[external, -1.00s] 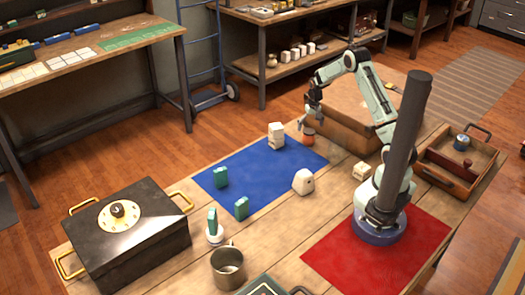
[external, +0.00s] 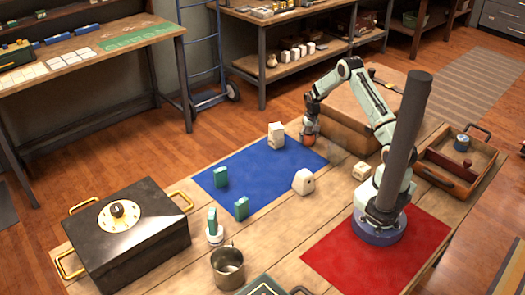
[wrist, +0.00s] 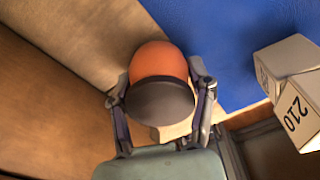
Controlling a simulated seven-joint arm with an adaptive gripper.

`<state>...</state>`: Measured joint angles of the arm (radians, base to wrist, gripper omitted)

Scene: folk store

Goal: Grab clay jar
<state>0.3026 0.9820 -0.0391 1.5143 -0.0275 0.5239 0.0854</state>
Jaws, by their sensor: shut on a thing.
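The clay jar (wrist: 158,62) is orange-brown with a dark round top. In the wrist view it sits between the two fingers of my gripper (wrist: 160,90), which are shut on its sides. In the external view my gripper (external: 309,128) points down over the jar (external: 309,139), near the back right corner of the blue mat and in front of the large wooden box. The gripper hides much of the jar there. I cannot tell whether the jar touches the table.
A white block marked 210 (wrist: 296,105) stands close by; it also shows at the mat's back edge (external: 276,134). The blue mat (external: 262,172) holds small teal blocks. The large wooden box (external: 345,122) is close behind the gripper. A black safe-like box (external: 130,245) stands at front left.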

